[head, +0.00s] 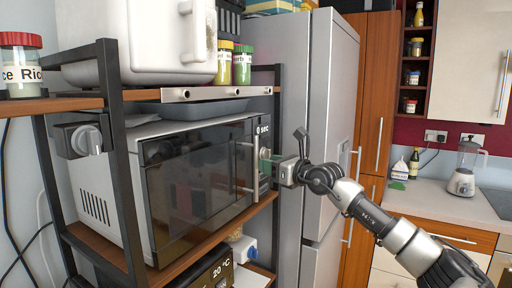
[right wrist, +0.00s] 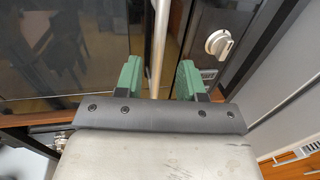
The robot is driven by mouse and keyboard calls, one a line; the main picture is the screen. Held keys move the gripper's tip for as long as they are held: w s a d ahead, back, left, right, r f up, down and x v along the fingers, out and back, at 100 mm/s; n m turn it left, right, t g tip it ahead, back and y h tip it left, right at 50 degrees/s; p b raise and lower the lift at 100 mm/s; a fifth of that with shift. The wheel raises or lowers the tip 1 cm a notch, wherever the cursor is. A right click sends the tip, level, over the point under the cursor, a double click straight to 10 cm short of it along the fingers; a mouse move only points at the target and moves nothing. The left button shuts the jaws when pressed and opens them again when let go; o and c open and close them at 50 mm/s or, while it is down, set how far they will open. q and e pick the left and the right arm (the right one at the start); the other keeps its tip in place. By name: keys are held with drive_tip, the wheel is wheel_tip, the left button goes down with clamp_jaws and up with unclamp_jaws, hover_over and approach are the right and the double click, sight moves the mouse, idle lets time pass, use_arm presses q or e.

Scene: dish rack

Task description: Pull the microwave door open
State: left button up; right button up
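The microwave (head: 105,170) sits on the middle shelf of a rack, its dark glass door (head: 195,175) shut. A vertical silver handle (head: 254,155) runs along the door's right edge; it also shows in the right wrist view (right wrist: 159,45). My right gripper (head: 266,164) is at the handle, level with its middle. In the right wrist view its green fingers (right wrist: 160,78) are spread, one on each side of the handle, with gaps showing on both sides. The lower part of the handle is hidden behind the gripper's body. My left gripper is not in view.
The rack's black post (head: 118,150) stands in front of the microwave's left side. A control dial (right wrist: 218,43) is just right of the handle. A tall silver fridge (head: 315,100) stands close on the right. Jars (head: 241,65) and a white appliance (head: 150,40) are on the shelf above.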

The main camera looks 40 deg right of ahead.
drive_tip(key=w+p, duration=0.1)
drive_tip(key=w, duration=0.2)
drive_tip(key=w+p, duration=0.1)
drive_tip(key=w, duration=0.1)
drive_tip(key=shift+w+a+p, duration=0.25)
drive_tip(key=shift+a+p, duration=0.05)
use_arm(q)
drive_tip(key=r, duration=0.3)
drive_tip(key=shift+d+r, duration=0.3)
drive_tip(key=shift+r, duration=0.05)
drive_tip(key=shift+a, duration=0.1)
use_arm(e)
clamp_jaws()
